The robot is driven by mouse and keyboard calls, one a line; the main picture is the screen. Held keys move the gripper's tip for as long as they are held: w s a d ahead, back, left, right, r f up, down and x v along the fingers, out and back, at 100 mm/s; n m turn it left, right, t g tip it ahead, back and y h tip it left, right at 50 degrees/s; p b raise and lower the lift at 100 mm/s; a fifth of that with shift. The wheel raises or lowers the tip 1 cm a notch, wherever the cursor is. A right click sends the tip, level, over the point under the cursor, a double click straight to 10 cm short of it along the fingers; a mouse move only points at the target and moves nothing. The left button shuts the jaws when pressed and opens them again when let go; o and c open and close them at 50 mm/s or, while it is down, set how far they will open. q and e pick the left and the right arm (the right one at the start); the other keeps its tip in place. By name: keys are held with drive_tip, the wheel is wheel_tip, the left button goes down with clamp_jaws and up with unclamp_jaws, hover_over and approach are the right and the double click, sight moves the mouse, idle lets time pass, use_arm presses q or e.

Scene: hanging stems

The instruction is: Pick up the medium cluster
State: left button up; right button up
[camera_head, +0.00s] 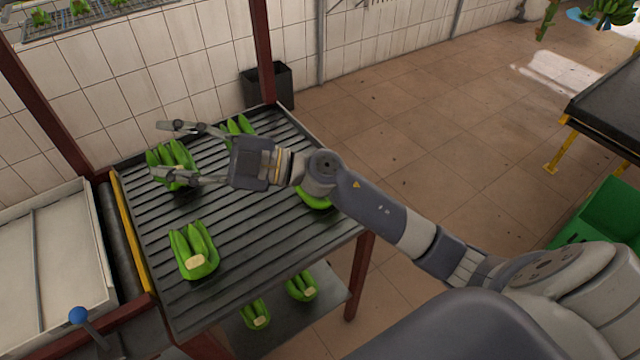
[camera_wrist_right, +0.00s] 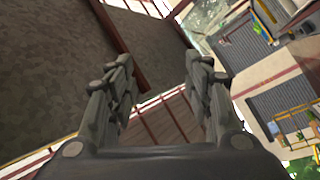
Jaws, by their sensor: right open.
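My right gripper (camera_head: 162,151) is open above the slatted table. In the head view its fingers lie on either side of a green banana cluster (camera_head: 172,158), partly covering it. The wrist view shows the open, empty fingers (camera_wrist_right: 165,95) and no bananas between them. I cannot tell whether they touch the cluster. Another cluster (camera_head: 195,252) lies nearer on the table. A third (camera_head: 240,126) stands behind the gripper, and one more (camera_head: 315,200) is mostly hidden under my right arm. Which is the medium one I cannot tell for sure. My left gripper is not in view.
The slatted table (camera_head: 255,235) has bare room around the near cluster. Two clusters (camera_head: 256,314) (camera_head: 301,287) lie on the shelf below. A red post (camera_head: 262,50) rises at the back, with a dark bin (camera_head: 268,84) beyond. A yellow-edged roller (camera_head: 128,230) borders the left side.

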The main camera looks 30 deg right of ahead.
drive_tip(key=d+f+n+g+h, duration=0.2)
drive_tip(key=d+f+g+h, duration=0.15)
drive_tip(key=f, duration=0.25)
drive_tip(key=d+f+n+g+h, duration=0.1)
drive_tip(key=d+f+g+h, duration=0.2)
drive_tip(key=f+g+h, duration=0.25)
drive_tip(key=d+f+m+g+h, duration=0.1)
drive_tip(key=d+m+h, duration=0.6)
drive_tip(key=d, duration=1.7)
wheel_tip(320, 180, down, 5)
drive_tip(key=shift+r+n+h+p, duration=0.15)
drive_tip(key=shift+n+h+p, duration=0.6)
drive_tip(key=shift+h, duration=0.45)
drive_tip(key=shift+f, duration=0.3)
drive_tip(key=f+p, duration=0.1)
drive_tip(key=f, duration=0.2)
drive_tip(key=f+p, duration=0.1)
drive_tip(key=shift+s+a+f+p, duration=0.25)
drive_tip(key=shift+s+f+p, duration=0.1)
drive_tip(key=shift+f, duration=0.05)
drive_tip(key=shift+w+f, duration=0.1)
drive_tip(key=shift+f, duration=0.2)
clamp_jaws()
drive_tip(key=shift+r, duration=0.15)
